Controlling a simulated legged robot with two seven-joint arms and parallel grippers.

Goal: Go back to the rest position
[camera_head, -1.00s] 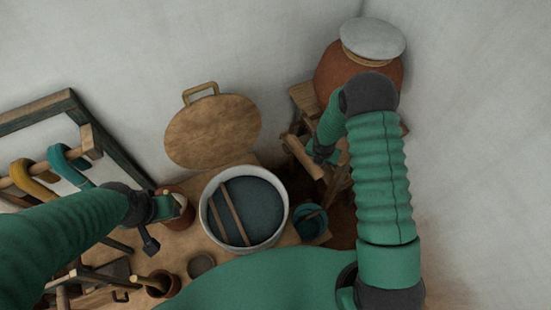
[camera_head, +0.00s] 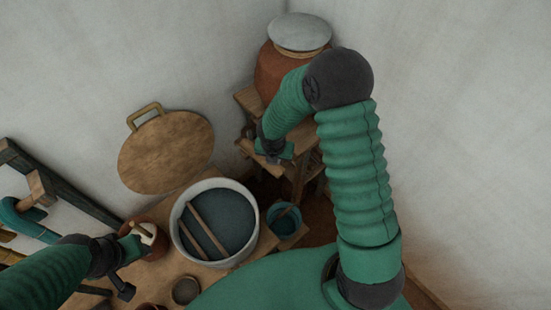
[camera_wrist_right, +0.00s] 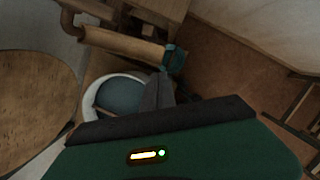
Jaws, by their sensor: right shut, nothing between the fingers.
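My right gripper (camera_head: 274,152) hangs at the end of my bent right arm, in front of the wooden stand (camera_head: 301,180) that carries a large clay jar (camera_head: 275,72) with a grey-white lid. In the right wrist view its dark fingers (camera_wrist_right: 158,92) are closed together with nothing between them. The white-rimmed vat (camera_head: 182,240) of dark blue liquid shows behind the fingers in that view. My left gripper (camera_head: 132,248) is at the lower left, at a small clay pot (camera_head: 155,250) with pale contents and a stick. Its fingers are too small and partly hidden to judge.
Two sticks lie across the vat. A round wooden lid (camera_head: 165,155) leans on the wall behind it. A small teal bucket (camera_head: 284,219) stands to the vat's right. A dark wooden frame (camera_head: 60,190) is at the far left. The air right of my right arm looks clear.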

